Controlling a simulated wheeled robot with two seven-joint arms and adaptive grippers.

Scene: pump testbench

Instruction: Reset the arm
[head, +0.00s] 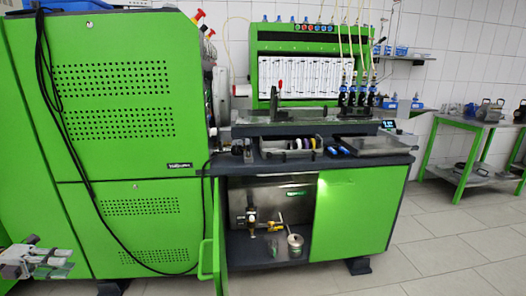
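My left gripper (40,262) shows small at the bottom left corner, in front of the lower part of the large green cabinet (115,95). It is grey and light-coloured, and I see nothing held in it. Its fingers are too small and unclear to tell whether they are open or shut. My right gripper is out of view.
The green testbench (355,215) stands in the middle, its left cupboard open with brass fittings and a can inside. Its opened door (212,250) juts forward. A black cable (75,150) hangs down the cabinet. A green side table (465,122) stands right. Tiled floor (430,250) is clear.

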